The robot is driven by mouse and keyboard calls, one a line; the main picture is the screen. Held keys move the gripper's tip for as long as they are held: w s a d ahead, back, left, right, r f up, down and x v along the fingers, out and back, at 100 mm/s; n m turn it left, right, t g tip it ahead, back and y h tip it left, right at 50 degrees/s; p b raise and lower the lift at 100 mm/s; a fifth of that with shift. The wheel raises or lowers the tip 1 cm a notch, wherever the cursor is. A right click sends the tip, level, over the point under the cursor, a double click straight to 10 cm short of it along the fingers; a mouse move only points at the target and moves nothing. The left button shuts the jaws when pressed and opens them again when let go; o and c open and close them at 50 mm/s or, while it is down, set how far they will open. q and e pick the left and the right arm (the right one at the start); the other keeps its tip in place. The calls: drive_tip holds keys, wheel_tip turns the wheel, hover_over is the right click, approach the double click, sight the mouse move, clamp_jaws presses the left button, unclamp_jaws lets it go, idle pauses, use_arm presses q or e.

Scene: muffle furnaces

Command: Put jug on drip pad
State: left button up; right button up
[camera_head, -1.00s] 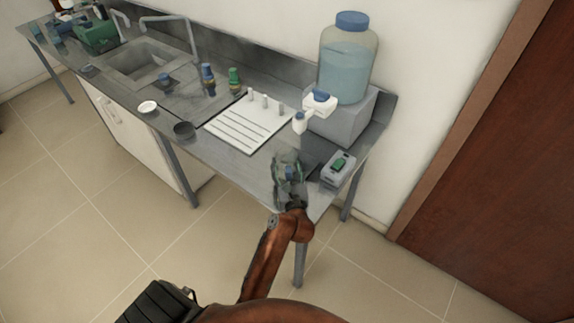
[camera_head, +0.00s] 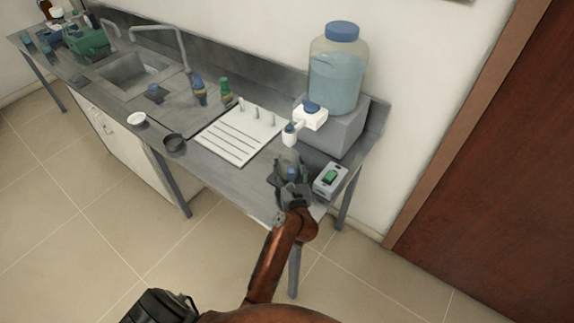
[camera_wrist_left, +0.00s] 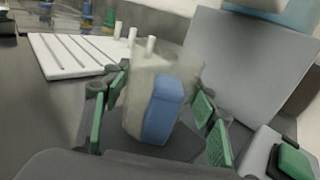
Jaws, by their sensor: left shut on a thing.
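The jug (camera_head: 288,160) is a clear, pale vessel, held upright by my left gripper (camera_head: 290,178) near the right end of the steel bench. In the left wrist view the jug (camera_wrist_left: 149,68) stands between the green-padded fingers, with its blue handle (camera_wrist_left: 163,110) facing the camera. The fingers are shut on it. A dark patch (camera_head: 311,158) just right of the jug, below the dispenser, looks like the drip pad. It is partly hidden, and I cannot tell whether the jug touches it. My right gripper is out of view.
A large water bottle (camera_head: 337,75) stands on a grey block (camera_head: 335,132), with a white, blue-topped tap (camera_head: 311,115) at its front. A grey box with a green switch (camera_head: 330,178) is close on the right. A white draining rack (camera_head: 238,139) lies left.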

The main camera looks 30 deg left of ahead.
sight(289, 148)
use_arm(q)
drive_tip(key=shift+w+d, duration=0.1)
drive_tip(key=shift+d, duration=0.1)
drive_tip(key=shift+f+b, duration=0.3)
drive_tip(key=shift+f, duration=0.3)
drive_tip(key=o, duration=1.2)
drive_tip(key=shift+a+r, duration=0.1)
wheel_tip(289, 148, up, 10)
drive_tip(key=shift+f, duration=0.1)
